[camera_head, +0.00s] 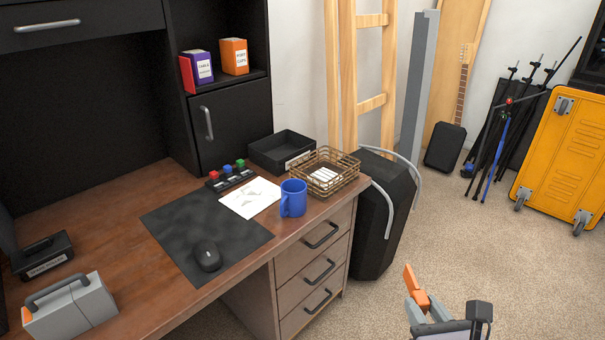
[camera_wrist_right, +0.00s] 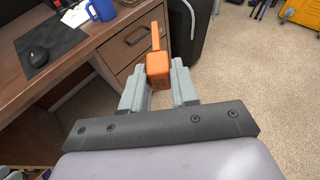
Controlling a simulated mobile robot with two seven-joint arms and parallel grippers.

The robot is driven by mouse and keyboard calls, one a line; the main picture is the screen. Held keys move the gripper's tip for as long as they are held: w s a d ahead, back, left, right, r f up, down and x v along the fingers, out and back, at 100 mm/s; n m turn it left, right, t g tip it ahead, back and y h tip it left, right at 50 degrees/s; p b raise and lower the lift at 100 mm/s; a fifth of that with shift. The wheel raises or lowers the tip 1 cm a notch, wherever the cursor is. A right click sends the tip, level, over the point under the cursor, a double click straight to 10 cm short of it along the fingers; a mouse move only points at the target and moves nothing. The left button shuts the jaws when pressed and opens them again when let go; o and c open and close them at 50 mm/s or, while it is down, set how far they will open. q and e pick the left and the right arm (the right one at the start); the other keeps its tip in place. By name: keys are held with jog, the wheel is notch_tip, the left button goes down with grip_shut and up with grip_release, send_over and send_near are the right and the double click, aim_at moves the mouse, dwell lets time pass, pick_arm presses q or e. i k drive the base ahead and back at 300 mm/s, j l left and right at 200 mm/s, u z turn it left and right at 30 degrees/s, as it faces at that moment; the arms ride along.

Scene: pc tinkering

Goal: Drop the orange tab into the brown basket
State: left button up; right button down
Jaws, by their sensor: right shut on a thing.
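The orange tab (camera_head: 415,284) is held by my right gripper (camera_head: 420,304) at the lower right of the head view, over the carpet and to the right of the desk. In the right wrist view the orange tab (camera_wrist_right: 158,68) sits between the two grey fingers of my right gripper (camera_wrist_right: 159,90), with a narrow part pointing away. The brown basket (camera_head: 345,182), a woven wire one, stands on the desk's right end with white labels or papers inside. The gripper is apart from the basket, below and right of it. My left gripper is not in view.
A blue mug (camera_head: 293,199) stands just left of the basket, and a black tray (camera_head: 272,152) behind it. The desk (camera_head: 110,217) also holds a mouse (camera_head: 207,257) on a dark mat. A black bin-like case (camera_head: 378,235) stands beside the drawers.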

aim_at(331, 176)
jog(key=u, duration=1.05)
jog(key=l+u, duration=0.6)
jog(key=u, duration=0.15)
jog(key=l+u, duration=0.25)
jog(key=k+l+u, duration=0.1)
jog(key=l+u, duration=0.15)
jog(key=k+l+u, duration=0.25)
jog(key=l, duration=0.2)
jog(key=k+l+u, duration=0.2)
jog(key=l, duration=0.2)
jog(key=k+l+u, duration=0.1)
jog(key=l+u, duration=0.15)
jog(key=l, duration=0.15)
jog(key=k+l, duration=0.4)
jog(key=l, duration=0.15)
jog(key=k+l+u, duration=0.1)
jog(key=k+l, duration=0.25)
jog(key=l, duration=0.2)
jog(key=k+l, duration=0.4)
jog(key=l, duration=0.1)
